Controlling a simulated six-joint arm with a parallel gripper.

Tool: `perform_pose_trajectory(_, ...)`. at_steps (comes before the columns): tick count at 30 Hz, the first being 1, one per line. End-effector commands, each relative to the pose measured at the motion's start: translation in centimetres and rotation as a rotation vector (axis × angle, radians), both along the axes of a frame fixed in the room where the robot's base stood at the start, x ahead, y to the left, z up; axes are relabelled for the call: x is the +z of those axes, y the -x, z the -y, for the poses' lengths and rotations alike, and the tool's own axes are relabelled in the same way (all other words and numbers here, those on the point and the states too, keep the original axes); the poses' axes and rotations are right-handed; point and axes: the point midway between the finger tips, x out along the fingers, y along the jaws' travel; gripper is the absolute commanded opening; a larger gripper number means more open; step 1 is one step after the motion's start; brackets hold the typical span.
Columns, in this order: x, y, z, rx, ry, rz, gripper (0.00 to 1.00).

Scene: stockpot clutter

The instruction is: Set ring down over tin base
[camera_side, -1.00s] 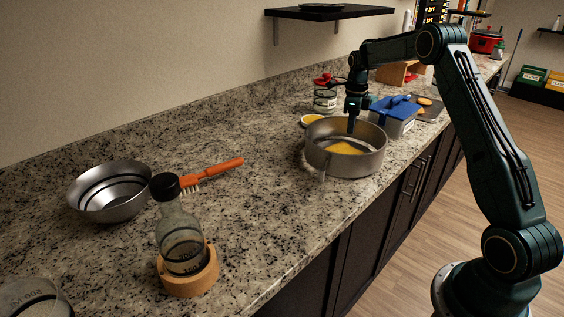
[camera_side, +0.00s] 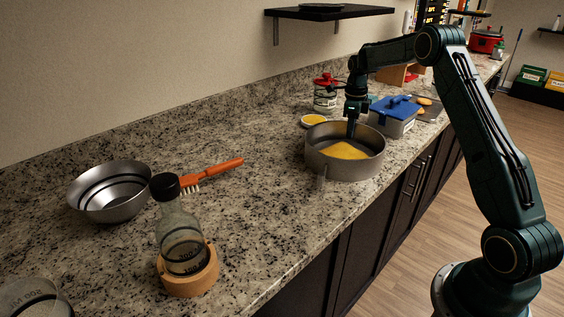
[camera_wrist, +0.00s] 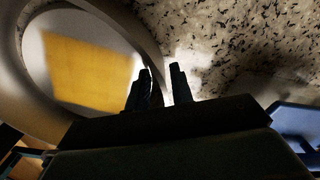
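The ring (camera_side: 338,168) is a round grey metal wall with a small latch at its front left. My gripper (camera_side: 350,133) points down at the ring's far rim and is shut on its wall. In the wrist view the ring wall (camera_wrist: 142,38) runs up between the dark fingers (camera_wrist: 163,88). The tin base (camera_wrist: 40,58) shows inside the ring as a pale disc with a yellow square on it. The ring surrounds the visible part of the base. I cannot tell whether the ring's lower edge touches the counter; the base's outer edge is hidden.
A blue-lidded box (camera_side: 396,112) stands close to the right of the ring. A yellow-filled dish (camera_side: 314,121) and a red-lidded jar (camera_side: 326,95) stand behind. An orange brush (camera_side: 215,170), a metal bowl (camera_side: 110,190) and a bottle (camera_side: 180,240) lie left. The counter between is clear.

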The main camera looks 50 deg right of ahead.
Motion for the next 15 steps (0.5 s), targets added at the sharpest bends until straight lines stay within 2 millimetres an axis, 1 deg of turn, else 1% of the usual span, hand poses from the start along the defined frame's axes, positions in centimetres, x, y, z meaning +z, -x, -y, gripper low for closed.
perform_pose_trajectory(11,0.10,-0.02,0.01,0.000,0.001,0.000,0.31)
perform_pose_trajectory(15,0.60,-0.04,0.03,0.000,0.001,0.002,0.31)
